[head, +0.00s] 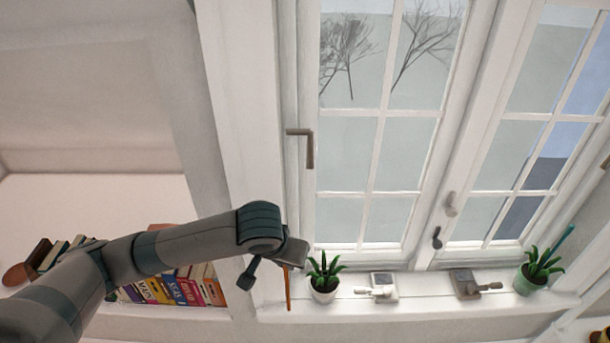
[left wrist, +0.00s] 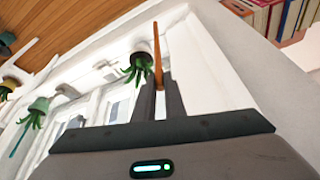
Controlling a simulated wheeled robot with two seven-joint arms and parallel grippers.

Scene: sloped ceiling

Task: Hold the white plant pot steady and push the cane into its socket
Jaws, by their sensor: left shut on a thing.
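The white plant pot (head: 323,291) with a spiky green plant stands upright on the window sill; it also shows in the left wrist view (left wrist: 143,46), upside down. My left gripper (head: 292,258) is just left of and above the pot, shut on the orange-brown cane (head: 288,288). The cane hangs nearly upright, its lower end beside the pot, apart from it in the head view. In the left wrist view the cane (left wrist: 157,50) sticks out between the fingers (left wrist: 160,92). The socket cannot be made out. My right gripper is not in view.
On the sill (head: 420,308), right of the white pot, stand a white device (head: 382,286), a grey device (head: 474,285) and a green pot (head: 527,281) with a teal cane (head: 560,242). Books (head: 180,290) stand at the left. The window (head: 375,150) is behind.

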